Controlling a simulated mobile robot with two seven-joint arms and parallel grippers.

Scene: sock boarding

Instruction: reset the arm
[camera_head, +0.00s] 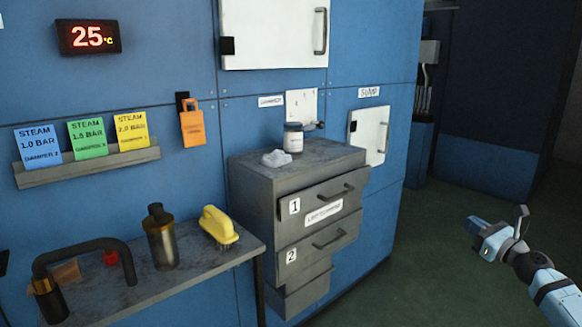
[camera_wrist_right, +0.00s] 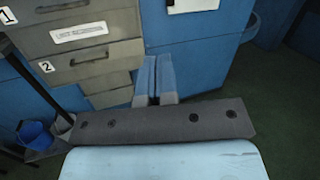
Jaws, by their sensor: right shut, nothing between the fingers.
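My right gripper (camera_head: 474,226) is at the right of the head view, held out over the green floor. Its blue fingers are together with nothing between them. In the right wrist view the closed fingers (camera_wrist_right: 155,78) point toward the blue wall below the drawer cabinet. The right arm comes in from the lower right corner of the head view. My left gripper is in neither view.
The grey drawer cabinet (camera_head: 262,215) bears a jar (camera_head: 293,138) and a white cloth-like lump (camera_head: 277,158). The shelf (camera_head: 205,262) at lower left holds a yellow brush (camera_head: 218,225) and a metal canister (camera_head: 160,238). Green floor (camera_head: 415,270) around the right gripper is clear.

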